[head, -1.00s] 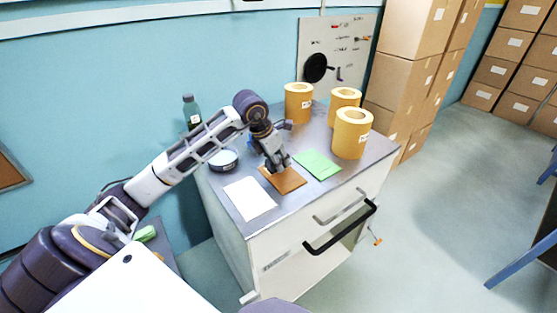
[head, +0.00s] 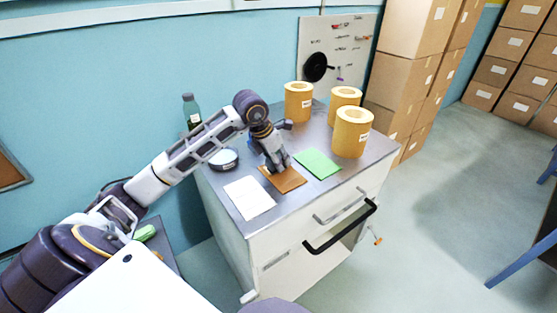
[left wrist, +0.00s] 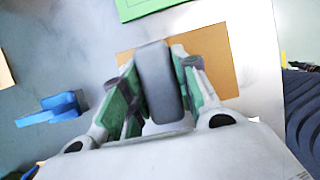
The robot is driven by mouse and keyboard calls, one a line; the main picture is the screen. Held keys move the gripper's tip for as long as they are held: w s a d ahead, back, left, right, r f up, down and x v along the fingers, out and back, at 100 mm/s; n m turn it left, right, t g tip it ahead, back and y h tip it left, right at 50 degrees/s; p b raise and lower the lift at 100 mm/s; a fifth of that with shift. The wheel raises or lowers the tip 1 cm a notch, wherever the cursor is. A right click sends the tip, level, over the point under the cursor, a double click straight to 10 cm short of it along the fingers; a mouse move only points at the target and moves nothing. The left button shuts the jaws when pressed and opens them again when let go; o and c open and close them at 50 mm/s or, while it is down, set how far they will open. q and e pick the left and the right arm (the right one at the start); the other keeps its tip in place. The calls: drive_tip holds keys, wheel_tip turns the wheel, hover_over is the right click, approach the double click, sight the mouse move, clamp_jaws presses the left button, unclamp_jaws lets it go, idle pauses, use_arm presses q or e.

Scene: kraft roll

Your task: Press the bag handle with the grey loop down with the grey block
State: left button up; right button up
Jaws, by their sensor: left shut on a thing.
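My left gripper (head: 276,164) is over the brown sheet (head: 292,184) on the metal cabinet top. In the left wrist view its fingers (left wrist: 160,100) are shut on a dark grey block (left wrist: 157,75), which points at the brown sheet (left wrist: 209,48). I cannot tell whether the block touches it. A green sheet (head: 319,164) lies to the right and a white sheet (head: 249,198) to the left. No bag handle or grey loop can be made out; the gripper and block hide part of the brown sheet. My right gripper is not in view.
Several large yellow-brown rolls, one at the front (head: 351,135), stand at the cabinet's back and right. A round tin-like object (head: 223,160) and a bottle (head: 191,111) are on the left. A blue object (left wrist: 55,108) lies beside the gripper. A black bar handle (head: 342,231) juts from the cabinet front.

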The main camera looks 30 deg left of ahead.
use_arm(q)
drive_tip(key=shift+f, duration=0.2)
idle(0.4)
drive_tip(key=shift+f+b, duration=0.25)
drive_tip(key=shift+b, duration=0.1)
drive_tip(key=shift+f, duration=0.1)
idle(1.2)
drive_tip(key=shift+s+f, duration=0.1)
idle(1.1)
idle(1.5)
idle(0.5)
drive_tip(key=shift+r, duration=0.85)
drive_tip(key=shift+r+p, duration=1.8)
drive_tip(key=shift+r, duration=1)
